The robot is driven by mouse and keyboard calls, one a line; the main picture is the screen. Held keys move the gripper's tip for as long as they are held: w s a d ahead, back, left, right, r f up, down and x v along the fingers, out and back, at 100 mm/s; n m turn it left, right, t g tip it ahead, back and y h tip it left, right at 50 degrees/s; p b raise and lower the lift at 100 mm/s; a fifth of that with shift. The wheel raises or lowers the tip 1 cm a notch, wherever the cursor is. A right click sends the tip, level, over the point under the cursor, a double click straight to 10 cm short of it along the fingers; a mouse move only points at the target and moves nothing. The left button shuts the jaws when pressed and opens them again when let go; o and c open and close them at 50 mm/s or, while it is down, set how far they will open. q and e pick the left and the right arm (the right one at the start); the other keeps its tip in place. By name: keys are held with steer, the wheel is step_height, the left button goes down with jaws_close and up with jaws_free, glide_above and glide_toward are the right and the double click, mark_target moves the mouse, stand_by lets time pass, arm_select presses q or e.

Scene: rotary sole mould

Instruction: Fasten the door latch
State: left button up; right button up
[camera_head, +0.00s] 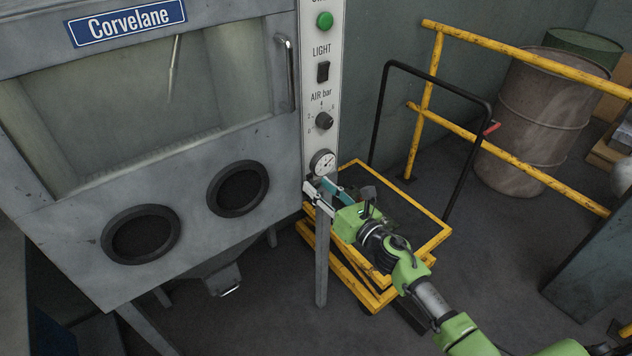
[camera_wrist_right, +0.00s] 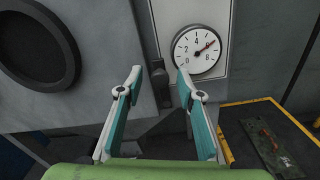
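The grey cabinet door (camera_head: 190,190) fills the left of the head view, with two dark round arm ports. It looks closed. In the right wrist view a dark lever (camera_wrist_right: 159,98), which looks like the door latch, sits at the door's edge. My right gripper (camera_head: 316,188) is at the cabinet's front right edge, just below the gauge. Its teal-lined fingers also show in the wrist view (camera_wrist_right: 160,80), spread apart with the lever seen between them. I cannot tell whether they touch it. The gripper hides the latch in the head view. My left gripper is not in view.
A round pressure gauge (camera_head: 322,162) is close above my right gripper. A yellow-edged cart (camera_head: 440,236) with a black push handle stands under my right arm. Yellow railings (camera_head: 520,167) and a rusty barrel (camera_head: 532,120) are behind. Open floor lies in front.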

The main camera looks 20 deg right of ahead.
steer(key=shift+x, duration=1)
jaws_close()
